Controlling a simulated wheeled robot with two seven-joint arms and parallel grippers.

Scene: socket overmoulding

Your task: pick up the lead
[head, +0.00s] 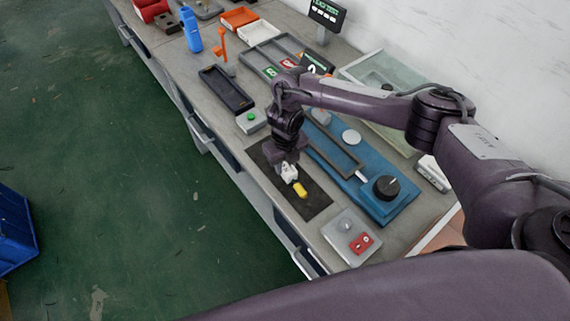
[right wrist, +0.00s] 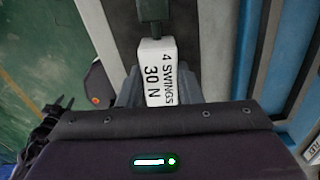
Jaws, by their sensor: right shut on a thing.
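My right gripper (head: 286,166) is low over a dark mat (head: 318,200) at the front of the bench in the head view. In the right wrist view its fingers (right wrist: 160,95) are shut on a white block (right wrist: 157,60) printed "4 SWINGS 30 N". A dark grey-green part (right wrist: 152,10) meets the block's far end in the wrist view. I cannot tell which piece is the lead, nor whether the block is off the mat. My left gripper is not in view.
A blue fixture with a black knob (head: 386,187) lies right of the mat. A grey box with red buttons (head: 360,243) stands nearer, and a green-button box (head: 252,121) beyond. A black tray (head: 226,90) and a blue bottle (head: 191,30) stand farther back.

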